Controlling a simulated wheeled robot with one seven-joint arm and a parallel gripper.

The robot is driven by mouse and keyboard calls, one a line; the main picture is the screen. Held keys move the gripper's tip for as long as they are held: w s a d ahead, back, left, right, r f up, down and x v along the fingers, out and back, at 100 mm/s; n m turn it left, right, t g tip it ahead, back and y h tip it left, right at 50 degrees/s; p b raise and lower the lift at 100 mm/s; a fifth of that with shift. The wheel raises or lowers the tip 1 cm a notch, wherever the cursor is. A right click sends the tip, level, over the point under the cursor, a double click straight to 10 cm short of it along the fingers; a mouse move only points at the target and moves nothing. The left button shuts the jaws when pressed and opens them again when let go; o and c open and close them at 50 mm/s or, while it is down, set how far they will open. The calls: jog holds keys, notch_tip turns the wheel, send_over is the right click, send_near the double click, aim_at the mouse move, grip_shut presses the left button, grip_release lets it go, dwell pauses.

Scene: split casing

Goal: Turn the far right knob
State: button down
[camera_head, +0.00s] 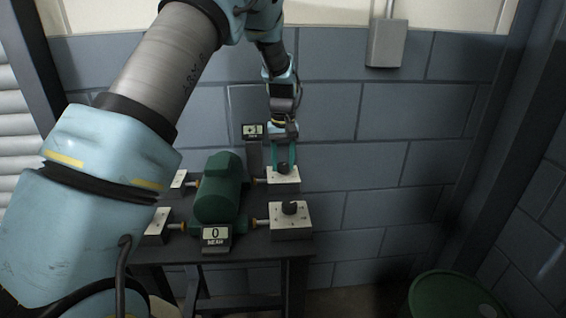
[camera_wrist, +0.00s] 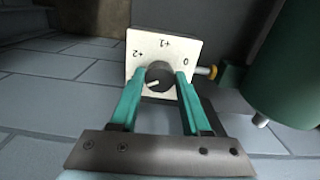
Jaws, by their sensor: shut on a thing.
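The far right knob (camera_head: 284,168) is a dark round knob on a pale box (camera_head: 284,181) at the back right of the green casing. In the wrist view the knob (camera_wrist: 159,77) is black with a short white mark on its lower left part. Its pale plate (camera_wrist: 149,43) reads +2, +1 and 0. My gripper (camera_head: 284,162) reaches down to it from above. In the wrist view the teal fingers of my gripper (camera_wrist: 157,82) are shut on the knob, one on each side. Where the mark points against the scale is hard to tell.
The green casing (camera_head: 219,188) stands left of the knob on a dark table (camera_head: 262,247). A near right knob (camera_head: 290,207) sits on its own box in front. A display reading 0 (camera_head: 215,233) is at the front. A green drum (camera_head: 455,296) stands lower right.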

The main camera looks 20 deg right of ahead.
aim_at(283, 165)
jog(key=shift+c, duration=1.8)
grip_release()
jog(key=shift+r, duration=0.1)
notch_tip(283, 165, up, 11)
jog(key=b, duration=0.2)
jog(key=shift+b, duration=0.3)
jog(key=shift+s+f, duration=0.1)
jog(key=shift+f, duration=0.1)
